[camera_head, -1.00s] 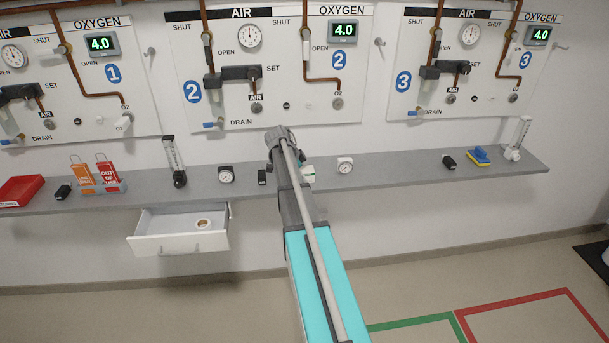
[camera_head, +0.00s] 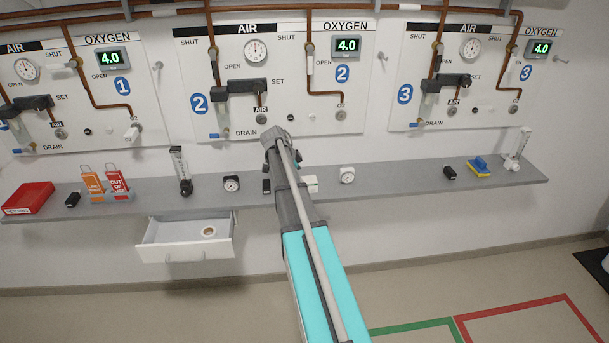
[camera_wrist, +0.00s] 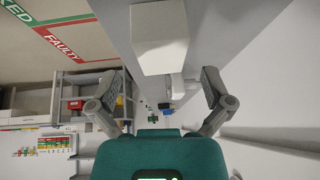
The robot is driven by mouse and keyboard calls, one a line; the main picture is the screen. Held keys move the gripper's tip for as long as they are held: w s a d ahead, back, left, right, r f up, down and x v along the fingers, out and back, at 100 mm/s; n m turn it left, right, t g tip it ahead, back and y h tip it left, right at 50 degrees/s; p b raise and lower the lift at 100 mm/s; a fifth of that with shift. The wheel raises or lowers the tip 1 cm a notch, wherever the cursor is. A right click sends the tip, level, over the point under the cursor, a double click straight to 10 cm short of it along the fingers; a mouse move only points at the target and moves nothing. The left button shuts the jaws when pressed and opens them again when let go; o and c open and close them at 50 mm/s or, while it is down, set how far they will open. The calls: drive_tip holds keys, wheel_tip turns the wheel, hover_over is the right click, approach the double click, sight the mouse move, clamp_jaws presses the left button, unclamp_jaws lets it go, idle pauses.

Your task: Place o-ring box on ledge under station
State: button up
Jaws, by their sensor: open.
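A small white box with a green marking, likely the o-ring box (camera_head: 311,184), sits on the grey ledge (camera_head: 410,180) below station 2, just right of my arm. In the wrist view a plain white box (camera_wrist: 160,38) is close ahead, at the top centre; I cannot be sure it is the same box. My gripper (camera_wrist: 157,80) is open, its two fingers spread wide with nothing held between them. The white box appears beyond the fingers, not gripped. In the head view my arm hides most of the gripper.
An open drawer (camera_head: 185,250) with a white roll juts out below. Piped panels line the wall above.

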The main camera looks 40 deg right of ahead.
drive_tip(key=p+v, duration=0.5)
drive_tip(key=v, duration=0.1)
drive_tip(key=shift+r, duration=0.3)
drive_tip(key=shift+a, duration=0.2)
idle(0.6)
drive_tip(key=s+a+n+y, duration=0.1)
drive_tip(key=s+a+n, duration=0.5)
drive_tip(key=a, duration=0.6)
drive_tip(key=s+a+f+n+t+y, duration=0.1)
drive_tip(key=s+a+n+y, duration=0.1)
drive_tip(key=s+a+n, duration=0.4)
drive_tip(key=s+a+f+n+t+y, duration=0.1)
drive_tip(key=s+a+n, duration=0.5)
drive_tip(key=a+n, duration=0.6)
drive_tip(key=shift+s+a+y, duration=0.15)
drive_tip(key=shift+a+y, duration=0.45)
drive_tip(key=shift+a, duration=3.1)
drive_tip(key=shift+f, duration=0.1)
